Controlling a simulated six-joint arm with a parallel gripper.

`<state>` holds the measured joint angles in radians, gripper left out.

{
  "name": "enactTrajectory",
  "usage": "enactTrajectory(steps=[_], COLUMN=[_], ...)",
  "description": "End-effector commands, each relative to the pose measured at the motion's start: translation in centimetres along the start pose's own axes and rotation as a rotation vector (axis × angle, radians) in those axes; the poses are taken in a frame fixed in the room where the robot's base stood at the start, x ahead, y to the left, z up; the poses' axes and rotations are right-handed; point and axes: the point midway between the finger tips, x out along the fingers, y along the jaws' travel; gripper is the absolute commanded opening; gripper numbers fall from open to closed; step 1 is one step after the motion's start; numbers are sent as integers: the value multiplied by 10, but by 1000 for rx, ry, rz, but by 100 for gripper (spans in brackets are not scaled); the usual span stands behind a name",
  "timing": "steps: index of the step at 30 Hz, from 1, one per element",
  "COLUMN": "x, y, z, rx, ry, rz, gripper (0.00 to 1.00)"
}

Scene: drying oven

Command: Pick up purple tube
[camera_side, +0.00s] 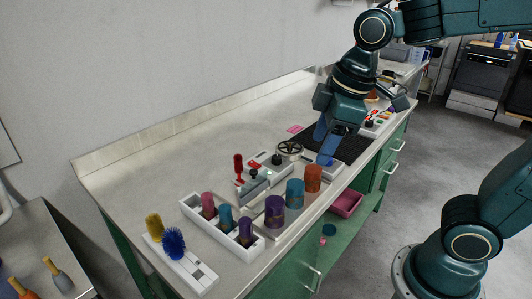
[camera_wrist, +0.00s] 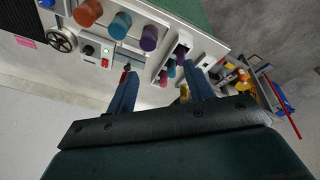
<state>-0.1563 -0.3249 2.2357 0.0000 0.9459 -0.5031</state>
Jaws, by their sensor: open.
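A small purple tube (camera_side: 246,231) stands upright at the front end of a white rack (camera_side: 190,212), beside a blue tube (camera_side: 226,217) and a pink tube (camera_side: 208,204). The small purple tube also shows in the wrist view (camera_wrist: 181,51), near the right fingertip. A larger purple cylinder (camera_side: 275,211) stands beside the rack and also shows in the wrist view (camera_wrist: 149,38). My gripper (camera_side: 325,148) is open and empty above the counter, farther along than the tubes. In the wrist view, my gripper (camera_wrist: 160,70) has its fingers spread wide.
A blue cylinder (camera_side: 295,192) and an orange cylinder (camera_side: 313,178) stand in line with the larger purple one. A control unit with a red lever (camera_side: 239,166) and a handwheel (camera_side: 289,149) are behind them. A white holder with brushes (camera_side: 173,243) is nearest. The counter's wall side is mostly clear.

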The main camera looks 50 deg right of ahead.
Motion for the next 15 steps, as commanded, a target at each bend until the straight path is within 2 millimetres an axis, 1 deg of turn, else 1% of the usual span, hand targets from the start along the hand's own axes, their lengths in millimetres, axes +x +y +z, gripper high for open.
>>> enactTrajectory(steps=[1, 8, 15], x=[6, 32, 68], y=[0, -2, -12], z=[-10, -50, -88], rx=[-56, -323, -601], ry=[-17, -75, -128], rz=[-15, -77, -152], gripper=[53, 53, 53])
